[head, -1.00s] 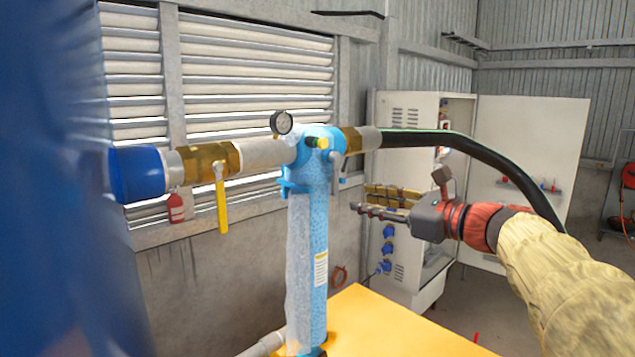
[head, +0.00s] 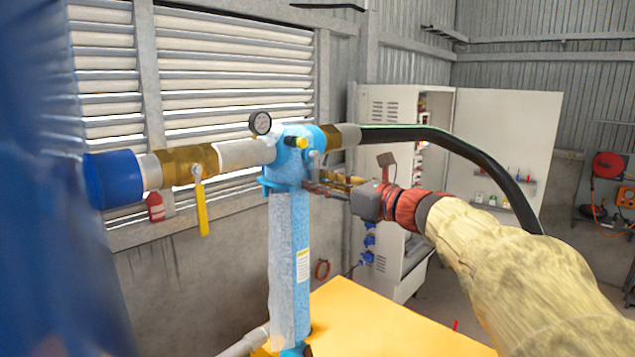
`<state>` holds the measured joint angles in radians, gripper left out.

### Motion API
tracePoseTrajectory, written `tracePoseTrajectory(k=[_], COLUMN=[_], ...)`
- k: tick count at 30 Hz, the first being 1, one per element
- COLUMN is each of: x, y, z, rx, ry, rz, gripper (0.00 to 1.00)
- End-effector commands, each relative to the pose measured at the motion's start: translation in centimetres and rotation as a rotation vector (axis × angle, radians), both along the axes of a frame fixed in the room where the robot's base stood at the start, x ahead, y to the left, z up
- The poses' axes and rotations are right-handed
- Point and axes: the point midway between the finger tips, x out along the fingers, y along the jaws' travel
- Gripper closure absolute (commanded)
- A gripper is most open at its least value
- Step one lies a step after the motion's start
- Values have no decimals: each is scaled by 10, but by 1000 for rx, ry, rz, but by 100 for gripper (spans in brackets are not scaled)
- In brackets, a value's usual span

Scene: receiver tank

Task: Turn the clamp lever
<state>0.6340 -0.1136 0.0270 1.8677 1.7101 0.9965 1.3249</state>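The blue vertical tank (head: 290,265) stands in the middle with a blue head on top. A small grey lever (head: 314,161) hangs at the right side of the head, below a yellow knob (head: 302,143); I take it to be the clamp lever. My gripper (head: 312,184) reaches in from the right, its fingers pointing left. The fingers look spread, with a narrow gap, and nothing is seen held. The fingertips are just below the lever and close to the tank's right side. I cannot tell whether they touch it.
A brass valve with a yellow handle (head: 202,208) sits on the pipe at left, ending in a blue cap (head: 112,180). A gauge (head: 260,123) stands on top. A black hose (head: 445,142) arches above my arm. A yellow surface (head: 380,325) lies below; an open cabinet (head: 395,110) stands behind.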

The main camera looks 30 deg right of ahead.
Motion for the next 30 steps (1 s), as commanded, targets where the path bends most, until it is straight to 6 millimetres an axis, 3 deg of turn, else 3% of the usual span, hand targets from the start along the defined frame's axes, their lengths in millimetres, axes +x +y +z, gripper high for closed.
tracePoseTrajectory(k=[7, 23, 30], x=[0, 0, 0], y=[0, 1, 1], z=[0, 0, -1], rx=[-1, -1, -1], ry=[0, 1, 1], rz=[0, 1, 3], gripper=[69, 99, 100])
